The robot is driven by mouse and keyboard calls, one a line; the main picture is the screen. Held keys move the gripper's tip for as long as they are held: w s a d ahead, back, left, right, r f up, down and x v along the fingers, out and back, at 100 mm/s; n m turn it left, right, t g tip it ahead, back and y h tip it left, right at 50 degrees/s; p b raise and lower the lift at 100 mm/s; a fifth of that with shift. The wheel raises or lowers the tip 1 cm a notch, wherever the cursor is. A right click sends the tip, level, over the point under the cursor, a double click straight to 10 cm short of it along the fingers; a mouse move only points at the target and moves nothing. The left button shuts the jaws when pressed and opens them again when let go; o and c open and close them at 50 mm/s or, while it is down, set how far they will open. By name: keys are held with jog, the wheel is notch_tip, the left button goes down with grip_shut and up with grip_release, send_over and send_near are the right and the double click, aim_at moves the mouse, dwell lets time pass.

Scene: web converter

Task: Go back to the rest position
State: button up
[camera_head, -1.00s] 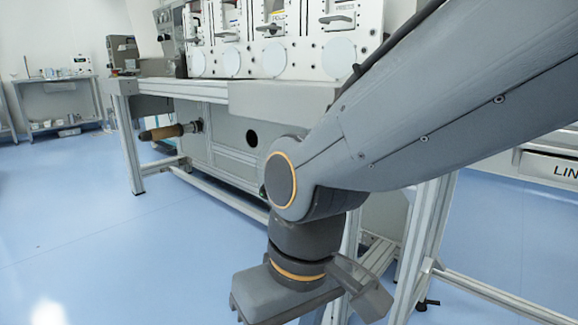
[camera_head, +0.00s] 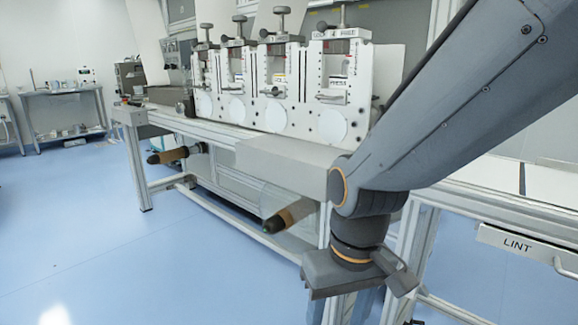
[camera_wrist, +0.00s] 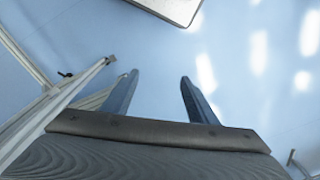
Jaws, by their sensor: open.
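My gripper shows in the wrist view (camera_wrist: 155,88) with its two dark blue fingers wide apart. Nothing is between them, only blue floor beyond. In the head view my arm reaches in from the upper right and bends down at the elbow in front of the machine bench. The wrist housing hangs low in the middle right. The fingers are not visible in the head view.
The web converter (camera_head: 275,85) with several white panels stands on a metal-framed bench (camera_head: 215,129). Two rolls stick out below it, one (camera_head: 175,155) farther and one (camera_head: 290,216) nearer. A "LINT" sign (camera_head: 517,245) is on the right frame. Open floor (camera_head: 75,230) lies left.

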jog(key=s+d+r+m+p, duration=0.2)
jog(key=d+r+p, duration=0.9)
jog(key=p, duration=0.7)
notch_tip(320, 180, up, 4)
jog(key=shift+s+d+f+m+h, duration=0.2)
jog(key=shift+d+m+h, duration=0.2)
jog(key=shift+m, duration=0.3)
